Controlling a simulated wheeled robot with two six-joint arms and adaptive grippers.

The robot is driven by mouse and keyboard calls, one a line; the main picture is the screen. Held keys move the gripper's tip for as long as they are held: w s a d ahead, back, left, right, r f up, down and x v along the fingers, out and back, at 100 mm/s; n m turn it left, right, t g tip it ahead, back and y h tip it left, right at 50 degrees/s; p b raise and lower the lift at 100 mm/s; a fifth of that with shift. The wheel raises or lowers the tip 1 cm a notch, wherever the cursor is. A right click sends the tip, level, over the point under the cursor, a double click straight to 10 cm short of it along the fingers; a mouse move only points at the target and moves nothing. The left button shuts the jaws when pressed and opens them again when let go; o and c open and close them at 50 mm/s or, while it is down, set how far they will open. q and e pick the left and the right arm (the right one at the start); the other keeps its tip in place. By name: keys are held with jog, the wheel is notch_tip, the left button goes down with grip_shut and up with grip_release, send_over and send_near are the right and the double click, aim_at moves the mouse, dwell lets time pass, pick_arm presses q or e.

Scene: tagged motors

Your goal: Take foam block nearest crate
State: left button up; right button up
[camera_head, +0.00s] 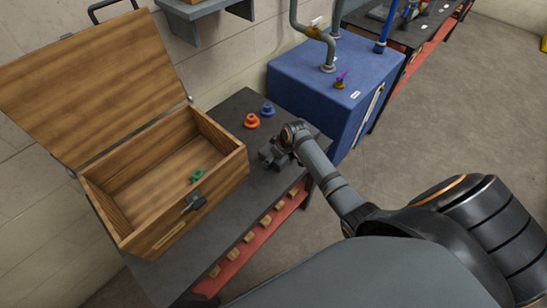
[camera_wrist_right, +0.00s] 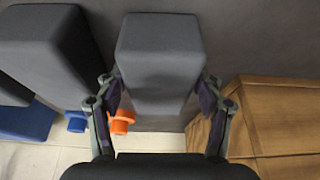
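A dark grey foam block (camera_wrist_right: 160,48) lies between the two fingers of my right gripper (camera_wrist_right: 160,100) in the right wrist view. The fingers stand spread on either side of it; a firm pinch does not show. A second grey block (camera_wrist_right: 38,50) lies to its left, farther from the crate. The open wooden crate (camera_head: 215,133) is at the left in the head view and shows at the right of the wrist view (camera_wrist_right: 285,115). In the head view my right gripper (camera_head: 270,155) is low over the dark table, right of the crate, and hides the blocks. My left gripper is not in view.
An orange motor (camera_head: 252,121) and a blue motor (camera_head: 268,109) stand behind my right gripper. A green motor (camera_head: 197,175) is in the crate. A blue cabinet (camera_head: 300,83) stands beyond the table. Several small wooden pieces (camera_head: 249,237) line the red lower shelf.

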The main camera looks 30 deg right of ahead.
jog(key=c, duration=0.5)
jog(key=shift+o, duration=0.2)
jog(key=shift+r, duration=0.1)
jog(key=shift+r, duration=0.3)
jog(key=v, duration=0.3)
jog(key=shift+w+a+r+b, duration=0.2)
jog(key=shift+a+r+b, duration=0.1)
jog(key=shift+r, duration=0.2)
jog(key=s+r, duration=0.3)
jog(key=r, duration=0.1)
jog(key=shift+s+a+r, duration=0.15)
jog(key=shift+s+a, duration=0.05)
jog(key=shift+s, duration=0.15)
jog(key=s+a+r, duration=0.1)
jog(key=s+r, duration=0.3)
jog(key=s, duration=0.5)
jog(key=shift+s+a+r, duration=0.2)
jog(key=shift+a+r, duration=0.1)
jog(key=shift+a, duration=0.05)
